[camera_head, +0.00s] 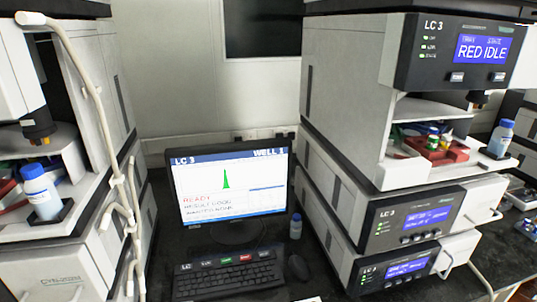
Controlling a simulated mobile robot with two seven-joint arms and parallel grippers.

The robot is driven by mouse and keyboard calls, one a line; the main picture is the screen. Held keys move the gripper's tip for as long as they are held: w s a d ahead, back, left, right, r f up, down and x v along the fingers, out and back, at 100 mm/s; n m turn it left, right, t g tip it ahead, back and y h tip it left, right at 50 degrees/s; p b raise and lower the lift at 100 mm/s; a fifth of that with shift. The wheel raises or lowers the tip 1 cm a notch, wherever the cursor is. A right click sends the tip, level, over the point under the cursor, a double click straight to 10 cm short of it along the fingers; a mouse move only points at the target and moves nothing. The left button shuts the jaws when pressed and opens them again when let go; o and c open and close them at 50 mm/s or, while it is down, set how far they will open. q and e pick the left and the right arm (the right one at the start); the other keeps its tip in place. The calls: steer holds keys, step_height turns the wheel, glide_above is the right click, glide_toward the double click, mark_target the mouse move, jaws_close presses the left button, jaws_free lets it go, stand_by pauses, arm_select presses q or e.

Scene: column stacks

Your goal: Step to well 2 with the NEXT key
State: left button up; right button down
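A monitor (230,182) stands between the instrument stacks. Its header reads LC 3 and WELL 1, and a green peak, red READY and further small text show below. A black keyboard (228,281) lies in front of it. The labels are too small to read, so I cannot tell which is NEXT. Neither of my grippers is in view.
A dark mouse (298,267) and a small blue-capped bottle (296,226) stand right of the keyboard. The right LC 3 stack (345,95) has a screen (483,48) reading RED IDLE. The left stack (60,265) holds a bottle (40,190). Pale tubing (90,85) hangs at left.

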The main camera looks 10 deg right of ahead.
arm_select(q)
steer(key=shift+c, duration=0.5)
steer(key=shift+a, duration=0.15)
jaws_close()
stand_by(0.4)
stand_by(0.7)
